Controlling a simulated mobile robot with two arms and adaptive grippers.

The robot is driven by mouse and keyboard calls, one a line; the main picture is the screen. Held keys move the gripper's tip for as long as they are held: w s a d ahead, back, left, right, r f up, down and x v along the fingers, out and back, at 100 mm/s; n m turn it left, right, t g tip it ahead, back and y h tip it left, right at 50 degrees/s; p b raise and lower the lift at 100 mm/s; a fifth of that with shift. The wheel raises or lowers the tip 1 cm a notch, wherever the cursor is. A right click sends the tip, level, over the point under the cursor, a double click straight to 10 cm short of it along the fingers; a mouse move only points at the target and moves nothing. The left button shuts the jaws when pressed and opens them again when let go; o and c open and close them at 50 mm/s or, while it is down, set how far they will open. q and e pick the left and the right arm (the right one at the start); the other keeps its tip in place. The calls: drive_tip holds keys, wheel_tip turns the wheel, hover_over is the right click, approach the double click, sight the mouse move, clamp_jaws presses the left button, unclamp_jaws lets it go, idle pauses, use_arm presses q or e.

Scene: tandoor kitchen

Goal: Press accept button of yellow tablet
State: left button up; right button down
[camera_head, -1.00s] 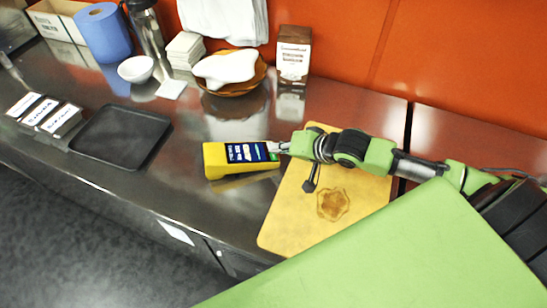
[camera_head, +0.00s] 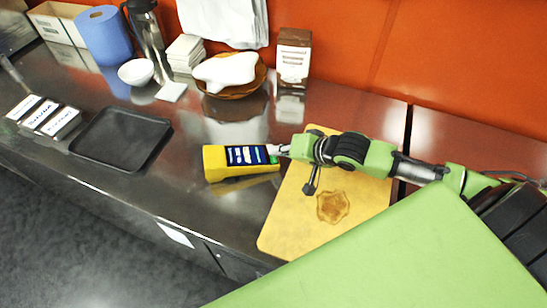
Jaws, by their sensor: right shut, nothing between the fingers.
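The yellow tablet (camera_head: 216,164) lies on the steel counter near the middle of the picture. It has a dark screen (camera_head: 247,155) with light and blue markings, and a bit of green shows at its right end. My right gripper (camera_head: 274,150) comes in from the right and is shut and empty. Its tip is at the right end of the tablet, over or against the green part. I cannot tell whether it touches, and the tip hides part of that end. My left gripper is not in view.
A yellow board (camera_head: 285,228) with a brown stain lies under my right arm. A black tray (camera_head: 121,138) is to the left. A bowl with bread (camera_head: 228,72), a brown-white carton (camera_head: 293,57) and a white bowl (camera_head: 136,71) stand at the back. Counter between tray and tablet is clear.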

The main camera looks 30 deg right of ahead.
drive_tip(key=shift+f, duration=0.1)
idle(0.3)
drive_tip(key=shift+a+f, duration=0.1)
drive_tip(key=shift+f, duration=0.15)
drive_tip(key=shift+f, duration=0.45)
idle(0.7)
drive_tip(key=shift+r+p, duration=0.1)
drive_tip(key=shift+p, duration=0.2)
drive_tip(key=shift+r+p, duration=0.7)
drive_tip(key=shift+p, duration=0.3)
drive_tip(key=r+p, duration=0.1)
drive_tip(key=p, duration=0.1)
drive_tip(key=r+p, duration=0.3)
drive_tip(key=r, duration=0.1)
drive_tip(key=shift+s+d+p, duration=0.1)
drive_tip(key=shift+d+p, duration=0.3)
